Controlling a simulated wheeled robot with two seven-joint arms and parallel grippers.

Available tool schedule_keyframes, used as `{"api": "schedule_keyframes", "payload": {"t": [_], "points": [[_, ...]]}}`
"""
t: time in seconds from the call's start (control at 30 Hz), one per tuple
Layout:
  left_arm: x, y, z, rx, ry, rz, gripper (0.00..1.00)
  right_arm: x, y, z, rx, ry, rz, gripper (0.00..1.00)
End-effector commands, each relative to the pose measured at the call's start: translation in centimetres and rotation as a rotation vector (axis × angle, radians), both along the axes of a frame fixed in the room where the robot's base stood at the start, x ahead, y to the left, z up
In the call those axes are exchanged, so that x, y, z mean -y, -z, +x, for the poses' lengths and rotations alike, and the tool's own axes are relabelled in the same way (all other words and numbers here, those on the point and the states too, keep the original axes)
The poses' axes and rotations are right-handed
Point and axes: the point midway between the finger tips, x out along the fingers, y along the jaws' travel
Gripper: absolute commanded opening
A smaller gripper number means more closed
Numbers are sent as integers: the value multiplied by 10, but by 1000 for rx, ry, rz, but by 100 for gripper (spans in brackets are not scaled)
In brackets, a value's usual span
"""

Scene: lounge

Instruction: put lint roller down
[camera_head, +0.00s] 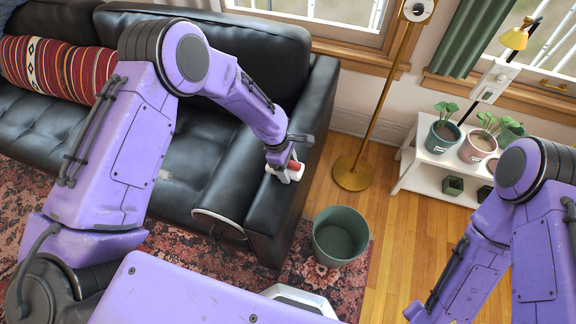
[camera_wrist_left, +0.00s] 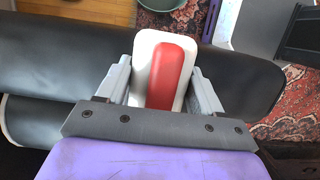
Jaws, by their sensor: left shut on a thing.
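The lint roller (camera_wrist_left: 166,72) is white with a red middle. It sits between the two grey fingers of my left gripper (camera_wrist_left: 163,85) in the left wrist view. In the head view my left gripper (camera_head: 285,168) is over the right armrest of the black sofa, shut on the lint roller (camera_head: 294,168), which is partly covered by the fingers. I cannot tell whether the roller touches the armrest (camera_head: 316,105). My right arm shows at the right of the head view, but its gripper is out of the picture.
A green bin (camera_head: 340,236) stands on the floor just right of the sofa. A brass floor lamp (camera_head: 352,174) and a white shelf (camera_head: 425,183) with potted plants stand beyond it. The black seat cushion (camera_head: 195,150) is mostly bare, with a striped pillow (camera_head: 60,68) at the far left.

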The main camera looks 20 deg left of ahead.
Motion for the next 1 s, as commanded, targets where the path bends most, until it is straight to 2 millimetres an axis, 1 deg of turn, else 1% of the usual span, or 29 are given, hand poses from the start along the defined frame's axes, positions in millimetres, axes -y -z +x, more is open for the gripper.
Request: {"api": "schedule_keyframes", "payload": {"t": [0.23, 0.33, 0.37, 0.4, 0.43, 0.67, 0.77, 0.87, 0.97, 1.0], "points": [[0, 1, 0, 1, 0, 0, 42, 0, 0, 0, 0, 0, 0, 43], [-1, 4, 0, 1, 0, 0, 42, 0, 1, 0, 0, 0, 0, 43], [-1, 5, 0, 1, 0, 0, 70, 0, 1, 0, 0, 0, 0, 43], [-1, 4, 0, 1, 0, 0, 83, 0, 1, 0, 0, 0, 0, 43], [-1, 4, 0, 1, 0, 0, 92, 0, 1, 0, 0, 0, 0, 43], [-1, 4, 0, 1, 0, 0, 92, 0, 1, 0, 0, 0, 0, 43], [-1, 0, 0, 2, -1, 0, 92, 0, -1, 0, 0, 0, 0, 43], [-4, -14, 2, 5, -1, 1, 92, 0, 0, 0, 0, 0, 0, 43], [-11, -38, 2, 7, -1, 1, 92, 0, 1, 0, 0, 0, 0, 43], [-14, -49, 2, 7, -1, 1, 92, 0, 1, 0, 0, 0, 0, 43]]}}
